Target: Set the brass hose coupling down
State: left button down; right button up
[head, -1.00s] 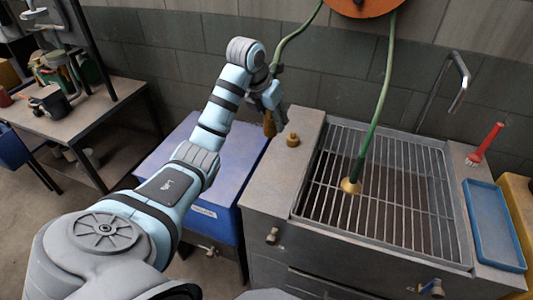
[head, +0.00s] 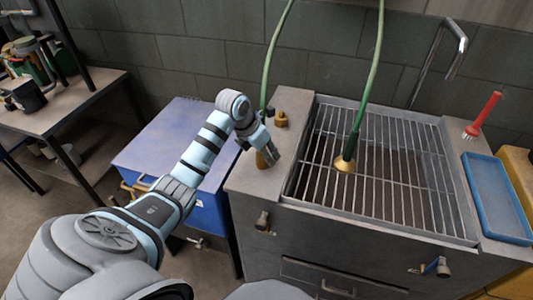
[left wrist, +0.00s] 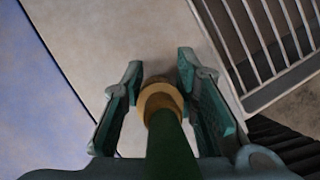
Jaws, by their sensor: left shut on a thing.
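The brass hose coupling (head: 262,161) is on the end of a green hose (head: 278,45). My left gripper (head: 267,157) is shut on it, over the grey ledge (head: 252,182) left of the sink. In the left wrist view the round coupling (left wrist: 160,97) and hose (left wrist: 168,142) lie between the two fingers of the gripper (left wrist: 158,88), above the pale ledge (left wrist: 110,28). The coupling points down; I cannot tell whether it touches the ledge. My right gripper is not in view.
A small brass fitting (head: 281,120) stands on the ledge just behind my gripper. A second green hose with a brass end (head: 345,165) hangs over the sink grate (head: 385,190). A blue box (head: 168,150) is at left; a blue tray (head: 497,200) and red brush (head: 484,112) at right.

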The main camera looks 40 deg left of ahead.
pick_arm(q)
jog(key=c, duration=1.2)
grip_release()
jog(key=shift+c, duration=0.2)
jog(key=shift+r, duration=0.15)
jog(key=p+v, duration=0.1)
jog(key=v, duration=1.1)
